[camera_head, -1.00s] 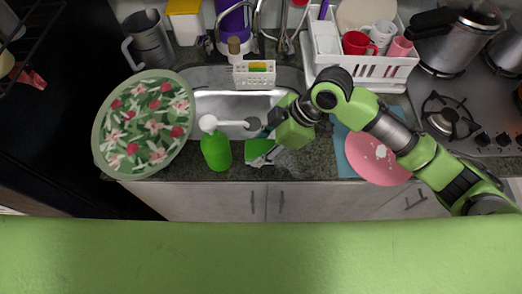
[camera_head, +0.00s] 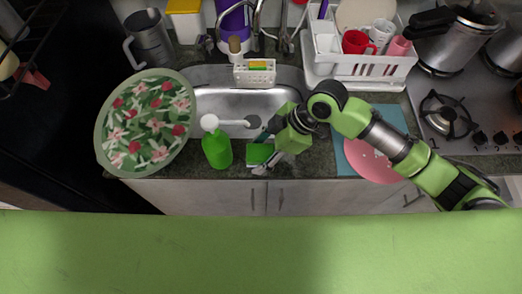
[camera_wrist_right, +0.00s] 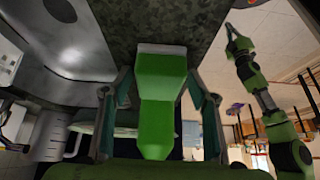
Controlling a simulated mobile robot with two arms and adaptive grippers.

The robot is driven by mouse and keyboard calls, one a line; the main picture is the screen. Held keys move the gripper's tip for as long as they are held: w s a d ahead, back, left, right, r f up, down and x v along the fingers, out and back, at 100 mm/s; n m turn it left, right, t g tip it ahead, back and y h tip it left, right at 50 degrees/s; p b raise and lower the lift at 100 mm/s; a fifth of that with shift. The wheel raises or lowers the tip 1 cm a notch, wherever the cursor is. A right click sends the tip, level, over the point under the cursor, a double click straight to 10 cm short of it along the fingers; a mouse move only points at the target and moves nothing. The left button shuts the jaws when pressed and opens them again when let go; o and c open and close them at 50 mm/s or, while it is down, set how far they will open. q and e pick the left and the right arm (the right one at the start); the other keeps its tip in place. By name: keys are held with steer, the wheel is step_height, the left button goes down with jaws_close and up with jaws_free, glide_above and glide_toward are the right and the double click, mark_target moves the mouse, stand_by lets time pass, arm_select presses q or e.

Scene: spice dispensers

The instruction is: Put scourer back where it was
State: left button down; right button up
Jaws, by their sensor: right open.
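A green block with a pale end, which looks like the scourer (camera_head: 259,153), is at the counter's front edge, right of the green soap bottle (camera_head: 216,149). It also shows in the right wrist view (camera_wrist_right: 160,78), between the fingers. My right gripper (camera_head: 263,152) is open, with one finger on each side of the block. I cannot tell whether either finger touches it. In the right wrist view, my left arm (camera_wrist_right: 265,100) hangs at the right. Its gripper (camera_wrist_right: 232,35) is too small to read.
The sink (camera_head: 228,103) lies behind the bottle, with a white basket (camera_head: 254,73) at its back edge. A flowered round tray (camera_head: 147,123) stands left of the bottle. A pink plate (camera_head: 372,160) lies right, under my arm. A dish rack (camera_head: 362,70) and stove flank the back right.

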steer(key=b+v, duration=0.1)
steer(key=v, duration=1.1)
steer(key=shift+r+b, duration=0.15)
steer(key=shift+b, duration=0.25)
